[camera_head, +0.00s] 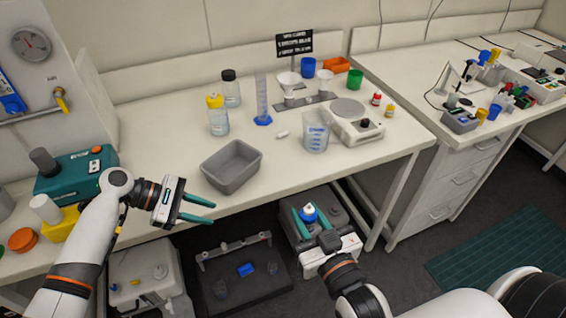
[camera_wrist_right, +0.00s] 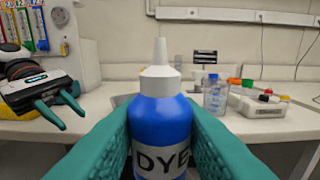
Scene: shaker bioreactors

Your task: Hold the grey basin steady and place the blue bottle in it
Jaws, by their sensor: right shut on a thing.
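The grey basin (camera_head: 232,168) is an empty rectangular tub on the front left part of the bench. My left gripper (camera_head: 207,212) is open and empty, with its green fingers just in front of and below the basin, apart from it. My right gripper (camera_head: 309,219) is shut on the blue bottle (camera_head: 309,213), in front of the bench edge and to the right of the basin. In the right wrist view the bottle (camera_wrist_right: 160,120) is upright, with a white nozzle cap and a "DYE" label, between both green fingers. The basin is mostly hidden behind it there.
A beaker (camera_head: 316,131), a scale (camera_head: 354,125) and a blue-based cylinder (camera_head: 262,103) stand right of the basin. A yellow-capped bottle (camera_head: 217,115) stands behind it. A teal device (camera_head: 76,173) is at left. The bench front between basin and beaker is clear.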

